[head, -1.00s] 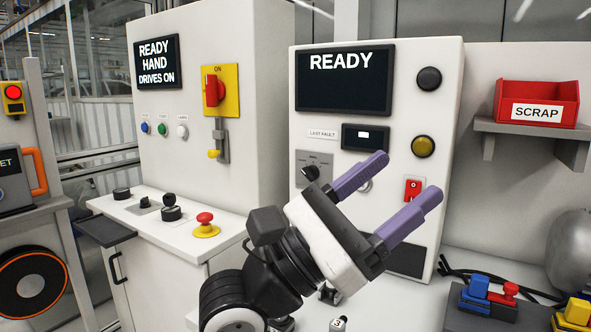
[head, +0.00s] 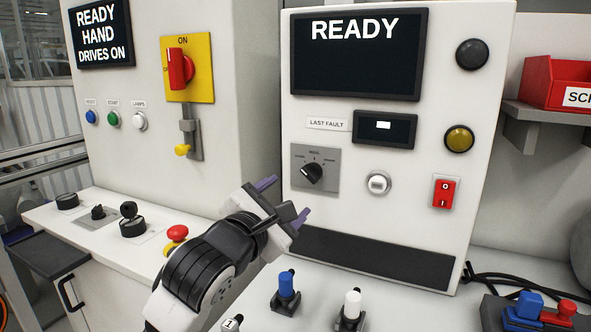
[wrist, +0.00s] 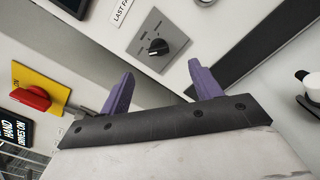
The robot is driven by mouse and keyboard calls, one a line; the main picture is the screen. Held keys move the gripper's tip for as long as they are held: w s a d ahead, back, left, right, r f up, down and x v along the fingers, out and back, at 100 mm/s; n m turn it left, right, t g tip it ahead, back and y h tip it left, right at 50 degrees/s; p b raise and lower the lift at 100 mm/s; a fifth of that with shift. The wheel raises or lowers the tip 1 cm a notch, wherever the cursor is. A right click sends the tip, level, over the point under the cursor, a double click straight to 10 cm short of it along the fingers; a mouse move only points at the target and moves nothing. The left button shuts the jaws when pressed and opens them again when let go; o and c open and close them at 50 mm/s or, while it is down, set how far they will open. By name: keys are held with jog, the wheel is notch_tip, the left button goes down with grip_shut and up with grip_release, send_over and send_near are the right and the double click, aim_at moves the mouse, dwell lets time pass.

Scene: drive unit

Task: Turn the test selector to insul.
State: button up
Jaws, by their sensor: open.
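The test selector (head: 312,173) is a black rotary knob on a grey plate, on the white panel with the READY screen (head: 356,55). Its pointer is tilted to one side; the small labels around it are too small to read surely. The knob also shows in the wrist view (wrist: 158,47), ahead of the fingers. My gripper (head: 284,200) has two purple fingers, apart and empty, below and left of the selector plate in the head view. In the wrist view the fingers (wrist: 163,88) are spread, with nothing between them, apart from the knob.
Right of the selector are a white round button (head: 377,183) and a red rocker switch (head: 445,192). A red emergency stop (head: 176,234) stands left of my arm. Blue (head: 287,285) and white (head: 352,304) plugs stand on the bench. The space before the selector is clear.

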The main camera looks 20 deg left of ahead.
aim_at(310, 175)
jog(key=w+p, duration=0.1)
jog(key=w, duration=0.3)
jog(key=w+p, duration=0.2)
jog(key=w, duration=0.3)
jog(key=w+p, duration=0.2)
jog(key=w, duration=0.3)
jog(key=shift+a+f, duration=0.15)
jog(key=shift+a, duration=0.1)
jog(key=c, duration=1)
